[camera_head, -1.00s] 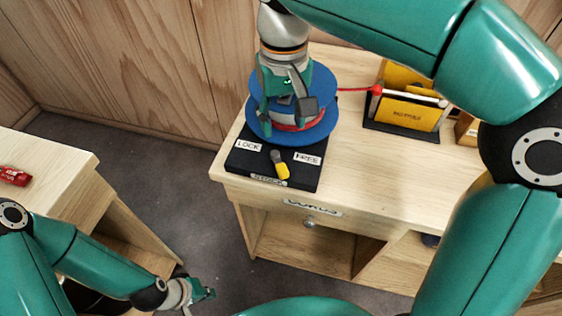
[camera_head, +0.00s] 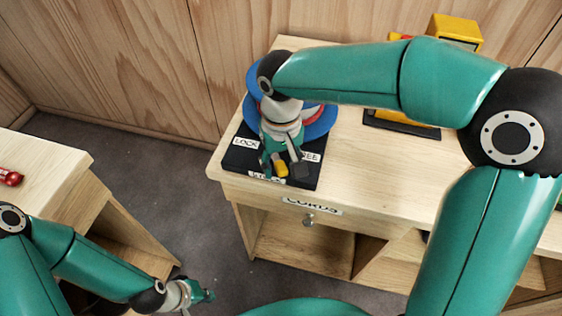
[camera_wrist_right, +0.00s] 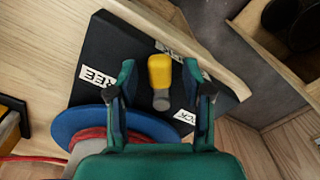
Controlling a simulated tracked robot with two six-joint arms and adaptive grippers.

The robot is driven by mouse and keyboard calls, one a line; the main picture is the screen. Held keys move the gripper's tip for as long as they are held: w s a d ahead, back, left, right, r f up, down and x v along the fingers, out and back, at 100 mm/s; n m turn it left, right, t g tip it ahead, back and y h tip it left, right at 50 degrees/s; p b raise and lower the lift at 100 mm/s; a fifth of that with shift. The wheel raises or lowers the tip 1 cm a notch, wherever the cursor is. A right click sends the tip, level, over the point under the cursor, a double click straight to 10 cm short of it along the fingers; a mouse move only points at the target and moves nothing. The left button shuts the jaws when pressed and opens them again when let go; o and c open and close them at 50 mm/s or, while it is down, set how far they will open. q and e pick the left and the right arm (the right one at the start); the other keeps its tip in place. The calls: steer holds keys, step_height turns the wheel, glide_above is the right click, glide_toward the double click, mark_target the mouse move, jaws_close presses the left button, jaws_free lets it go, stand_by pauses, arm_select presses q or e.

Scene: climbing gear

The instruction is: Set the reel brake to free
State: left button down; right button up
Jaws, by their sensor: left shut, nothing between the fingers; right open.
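The reel brake lever has a yellow handle (camera_head: 280,169) on a black base (camera_head: 240,160) with a LOCK label (camera_head: 245,143) on the left and a FREE label (camera_head: 311,156) on the right. My right gripper (camera_head: 283,168) is open above the base, with its fingers to either side of the lever. The right wrist view shows the yellow handle (camera_wrist_right: 160,72) between the two open fingers (camera_wrist_right: 163,85), apart from both. The blue reel (camera_head: 322,122) stands behind, partly hidden by my right arm. My left gripper (camera_head: 208,296) is shut and empty, low at the left.
The reel base sits on a wooden desk (camera_head: 370,180) near its front edge. A yellow box (camera_head: 455,31) and a black holder (camera_head: 400,124) stand to the right, partly behind my arm. A red item (camera_head: 10,177) lies on the left table (camera_head: 55,160).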

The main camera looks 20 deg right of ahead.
mark_target(285, 164)
steer(key=shift+c, duration=0.2)
jaws_close()
steer(key=shift+w+d+n+p, duration=0.1)
steer(key=shift+d+n+p, duration=0.3)
steer(key=shift+n, duration=0.6)
steer(key=shift+o, duration=0.2)
jaws_free()
steer(key=shift+r, duration=0.1)
step_height(285, 164, up, 12)
